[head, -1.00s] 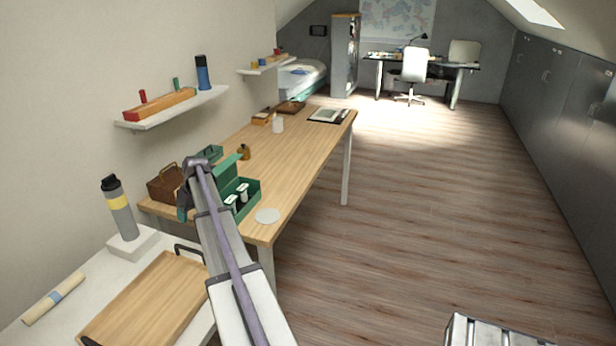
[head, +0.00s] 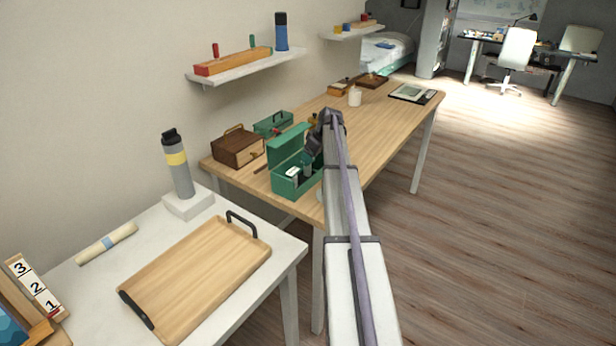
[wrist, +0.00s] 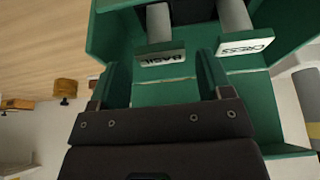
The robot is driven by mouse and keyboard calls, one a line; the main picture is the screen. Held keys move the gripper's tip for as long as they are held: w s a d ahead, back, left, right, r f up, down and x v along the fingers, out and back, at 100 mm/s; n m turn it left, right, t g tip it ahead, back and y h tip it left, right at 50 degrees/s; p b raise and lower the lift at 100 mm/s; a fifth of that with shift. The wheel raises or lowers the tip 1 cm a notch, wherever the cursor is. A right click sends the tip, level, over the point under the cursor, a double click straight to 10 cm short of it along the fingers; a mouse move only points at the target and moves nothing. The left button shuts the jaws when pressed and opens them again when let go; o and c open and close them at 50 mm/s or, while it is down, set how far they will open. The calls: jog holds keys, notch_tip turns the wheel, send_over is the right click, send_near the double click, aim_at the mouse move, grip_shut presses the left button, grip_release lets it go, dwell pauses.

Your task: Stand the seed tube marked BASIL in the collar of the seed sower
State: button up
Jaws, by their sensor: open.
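The seed tube marked BASIL (wrist: 158,22) lies in the open green box, its label upside down in the wrist view. A second tube marked CRESS (wrist: 234,18) is beside it. The green box (head: 284,187) stands on the wooden table with its lid raised; it fills much of the wrist view (wrist: 110,35). My gripper (wrist: 158,68) is open and empty, its fingers to either side of the BASIL label. In the head view my gripper (head: 312,150) is at the box and hides part of it. I cannot pick out the seed sower or its collar.
A brown case (head: 238,150) and another green box (head: 273,123) stand behind. The near white table holds a wooden tray (head: 200,275) and a grey bottle (head: 180,170). The far table's middle is mostly clear.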

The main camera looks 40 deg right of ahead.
aim_at(308, 168)
jog(key=b+x, duration=0.5)
jog(key=shift+w+f, duration=0.1)
jog(key=shift+f, duration=0.1)
jog(key=shift+r, duration=0.25)
jog(key=c, duration=0.7)
jog(key=shift+p, duration=0.3)
